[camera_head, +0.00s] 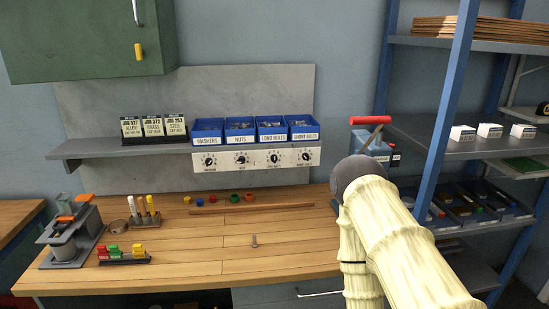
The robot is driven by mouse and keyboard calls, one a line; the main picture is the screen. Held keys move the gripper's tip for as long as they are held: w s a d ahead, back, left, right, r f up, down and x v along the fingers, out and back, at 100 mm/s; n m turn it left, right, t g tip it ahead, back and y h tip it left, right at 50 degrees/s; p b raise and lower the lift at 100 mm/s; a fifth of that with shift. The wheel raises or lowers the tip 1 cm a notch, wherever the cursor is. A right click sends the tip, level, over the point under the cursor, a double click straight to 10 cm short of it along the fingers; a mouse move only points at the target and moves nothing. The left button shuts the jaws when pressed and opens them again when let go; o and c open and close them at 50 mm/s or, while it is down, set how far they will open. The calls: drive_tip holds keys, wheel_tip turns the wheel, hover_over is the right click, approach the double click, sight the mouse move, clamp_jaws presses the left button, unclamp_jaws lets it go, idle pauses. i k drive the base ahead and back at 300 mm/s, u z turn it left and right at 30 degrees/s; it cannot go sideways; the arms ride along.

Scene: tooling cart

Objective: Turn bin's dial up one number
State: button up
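Several blue bins sit in a row on the wall shelf, labelled from left to right washers (208,141), nuts (240,139), long bolts (273,138) and short bolts (304,136). A pale panel below them carries one black dial under each bin: the washers dial (210,161), nuts dial (241,159), long bolts dial (274,158) and short bolts dial (306,156). The dial numbers are too small to read. A single bolt (254,240) stands on the bench in front. My cream arm rises at the right, right of the panel; my gripper does not show.
The wooden bench (200,260) is mostly clear in the middle. A long wooden strip (252,209) lies at its back, near small coloured parts. A red-handled device (370,120) stands behind my arm. A blue rack post (447,130) rises at right. Job cards (153,126) stand left on the shelf.

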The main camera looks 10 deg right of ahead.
sight(273, 159)
drive_tip(key=z, duration=2.2)
drive_tip(key=i, duration=0.45)
drive_tip(key=u, duration=2.2)
